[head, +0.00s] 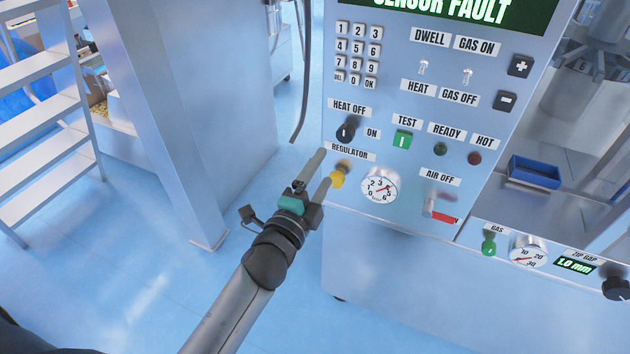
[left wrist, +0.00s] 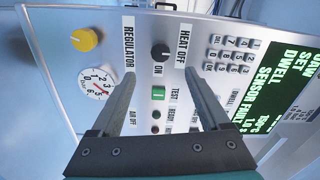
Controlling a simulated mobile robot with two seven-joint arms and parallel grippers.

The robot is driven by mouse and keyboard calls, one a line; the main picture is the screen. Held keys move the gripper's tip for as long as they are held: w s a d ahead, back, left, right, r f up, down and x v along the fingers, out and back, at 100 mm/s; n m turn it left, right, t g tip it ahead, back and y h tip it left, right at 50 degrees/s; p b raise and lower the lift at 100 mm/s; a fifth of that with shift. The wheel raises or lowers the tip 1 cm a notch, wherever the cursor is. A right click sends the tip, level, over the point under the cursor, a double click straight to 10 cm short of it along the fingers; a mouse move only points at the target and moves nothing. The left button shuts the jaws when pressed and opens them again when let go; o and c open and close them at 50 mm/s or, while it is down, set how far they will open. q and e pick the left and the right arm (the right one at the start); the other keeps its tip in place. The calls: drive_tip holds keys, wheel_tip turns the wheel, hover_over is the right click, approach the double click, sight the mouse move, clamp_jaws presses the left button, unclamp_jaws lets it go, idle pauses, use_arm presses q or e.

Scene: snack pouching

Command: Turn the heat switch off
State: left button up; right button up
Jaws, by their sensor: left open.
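The heat switch (head: 346,131) is a black rotary knob on the grey machine panel, between the HEAT OFF label (head: 349,107) above and the ON label to its right. In the left wrist view the knob (left wrist: 161,51) shows between the two fingers, ahead of them. My left gripper (head: 319,169) is open and empty, below and left of the knob, in front of the regulator's yellow knob (head: 338,177). In the left wrist view its fingers (left wrist: 155,85) reach toward the panel; I see no contact with the knob. My right gripper is not in view.
The panel also has a keypad (head: 357,55), toggle switches, a green TEST button (head: 403,139), a pressure gauge (head: 380,186) and a red AIR lever (head: 442,216). The display (head: 460,12) reads SENSOR FAULT.

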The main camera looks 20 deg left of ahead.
use_arm(q)
drive_tip(key=shift+s, duration=1.25)
drive_tip(key=s+f+n+g+b, duration=0.1)
drive_tip(key=s+f+n+g, duration=0.15)
drive_tip(key=f, duration=0.85)
drive_tip(key=s+f+n+g+b, duration=0.1)
drive_tip(key=s+f+n+g, duration=0.2)
drive_tip(key=f, duration=0.7)
drive_tip(key=s+f+n+g, duration=0.1)
drive_tip(key=s+f+g, duration=0.3)
drive_tip(key=f, duration=0.7)
drive_tip(key=s+f+n+g, duration=0.2)
drive_tip(key=s+f, duration=0.4)
drive_tip(key=s, duration=0.4)
drive_tip(key=s+a+f+n+g+b, duration=0.1)
drive_tip(key=s+f+n+g, duration=0.2)
drive_tip(key=s+f, duration=0.4)
drive_tip(key=s+f+n+g+b, duration=0.1)
drive_tip(key=s+f, duration=0.5)
drive_tip(key=s, duration=0.8)
drive_tip(key=shift+a+f+n+g+y, duration=0.15)
drive_tip(key=shift+f+n+g+y, duration=0.2)
drive_tip(key=shift+n+g, duration=0.45)
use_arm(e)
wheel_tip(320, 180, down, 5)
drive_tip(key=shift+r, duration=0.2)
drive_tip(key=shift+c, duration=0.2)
